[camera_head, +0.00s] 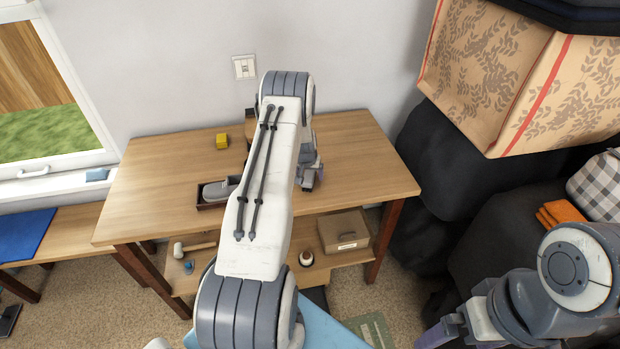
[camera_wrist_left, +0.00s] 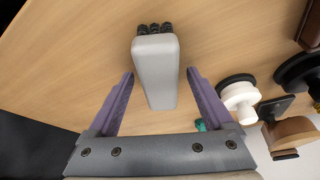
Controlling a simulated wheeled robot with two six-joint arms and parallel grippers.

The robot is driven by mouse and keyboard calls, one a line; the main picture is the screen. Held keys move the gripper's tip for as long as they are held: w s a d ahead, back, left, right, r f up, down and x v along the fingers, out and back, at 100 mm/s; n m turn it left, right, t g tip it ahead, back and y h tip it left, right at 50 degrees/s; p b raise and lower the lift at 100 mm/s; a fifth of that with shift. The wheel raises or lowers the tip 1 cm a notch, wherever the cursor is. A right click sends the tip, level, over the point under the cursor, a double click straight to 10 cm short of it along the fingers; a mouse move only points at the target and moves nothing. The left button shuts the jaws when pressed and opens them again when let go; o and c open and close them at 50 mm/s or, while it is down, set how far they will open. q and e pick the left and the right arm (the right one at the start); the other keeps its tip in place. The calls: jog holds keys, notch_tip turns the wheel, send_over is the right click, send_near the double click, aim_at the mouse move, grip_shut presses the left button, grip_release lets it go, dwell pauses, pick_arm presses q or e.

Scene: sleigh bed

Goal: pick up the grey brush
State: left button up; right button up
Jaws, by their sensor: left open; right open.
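The grey brush (camera_wrist_left: 155,72) shows in the left wrist view as a pale grey block with dark bristles at its upper end, over the wooden tabletop (camera_wrist_left: 75,60). My left gripper (camera_wrist_left: 160,76) is open, with one purple finger on each side of the brush and visible gaps between. In the head view my left gripper (camera_head: 309,172) is over the right part of the table (camera_head: 365,160), and my arm hides the brush there. My right gripper (camera_head: 440,334) is open at the lower right, away from the table, partly cut off by the frame.
A white knob-like piece (camera_wrist_left: 240,98) with a black disc and a brown wooden block (camera_wrist_left: 292,134) are right of the brush in the wrist view. A yellow block (camera_head: 222,141) and a dark tray (camera_head: 205,206) with a grey item are on the table's left. A box (camera_head: 343,231) sits below.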

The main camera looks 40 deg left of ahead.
aim_at(312, 173)
pick_arm(q)
jog(key=shift+f, duration=0.2)
dwell(0.4)
grip_shut()
jog(key=shift+r, duration=0.15)
jog(key=shift+r, duration=0.35)
jog(key=r, duration=0.2)
jog(key=d+r+b, duration=0.1)
jog(key=r, duration=0.1)
jog(key=d+r+b, duration=0.3)
jog(key=d+r, duration=0.3)
jog(key=d, duration=0.4)
jog(key=shift+d+r, duration=0.3)
jog(key=shift+d, duration=0.05)
